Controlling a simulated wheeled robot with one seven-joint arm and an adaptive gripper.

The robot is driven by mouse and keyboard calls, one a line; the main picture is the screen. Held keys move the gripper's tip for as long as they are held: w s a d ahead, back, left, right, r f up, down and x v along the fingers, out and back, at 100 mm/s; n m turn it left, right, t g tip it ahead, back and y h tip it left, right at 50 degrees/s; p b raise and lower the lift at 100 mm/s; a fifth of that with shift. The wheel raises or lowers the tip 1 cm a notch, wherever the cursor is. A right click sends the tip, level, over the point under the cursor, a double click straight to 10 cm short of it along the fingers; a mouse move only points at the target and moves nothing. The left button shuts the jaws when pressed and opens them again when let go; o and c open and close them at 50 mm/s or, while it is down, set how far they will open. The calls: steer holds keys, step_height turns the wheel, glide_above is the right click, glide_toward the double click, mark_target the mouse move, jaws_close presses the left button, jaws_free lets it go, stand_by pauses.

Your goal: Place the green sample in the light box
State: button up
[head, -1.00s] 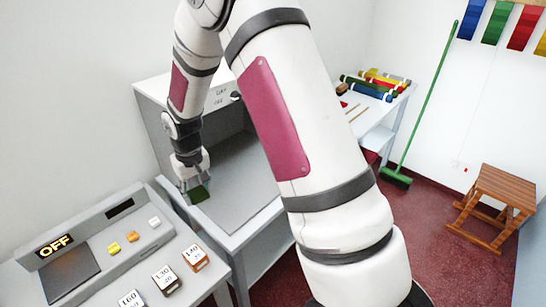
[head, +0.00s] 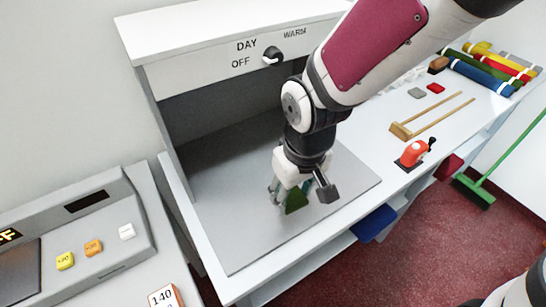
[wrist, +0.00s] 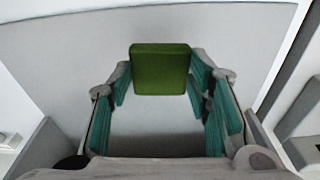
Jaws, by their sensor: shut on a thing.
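The green sample (wrist: 160,69) is a small square block held between the teal pads of my gripper (wrist: 162,88) in the wrist view. In the head view my gripper (head: 290,200) is over the grey floor of the light box (head: 225,225), near its front middle. The green sample (head: 296,201) shows partly there behind the fingers. I cannot tell whether it touches the floor. The light box has a white hood with a dial (head: 272,56) marked OFF, DAY and WARM. My arm hides part of its right side.
At left stands a grey console (head: 75,235) with yellow, orange and white buttons, and a block marked 140 (head: 164,298). Right of the light box, the counter holds a red stamp-like tool (head: 412,153), wooden tongs (head: 430,118) and fabric rolls (head: 490,68). The box floor around my gripper is clear.

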steer(key=shift+s+a+f+n+b, duration=0.2)
steer(key=shift+s+f+n+b, duration=0.25)
steer(key=shift+s, duration=0.45)
steer(key=w, duration=0.5)
steer(key=w+f, duration=0.1)
steer(key=w, duration=0.9)
steer(key=shift+w+f, duration=0.15)
steer(key=shift+f, duration=1.9)
steer(key=shift+f, duration=0.2)
steer(key=o, duration=0.8)
steer(key=shift+o, duration=0.4)
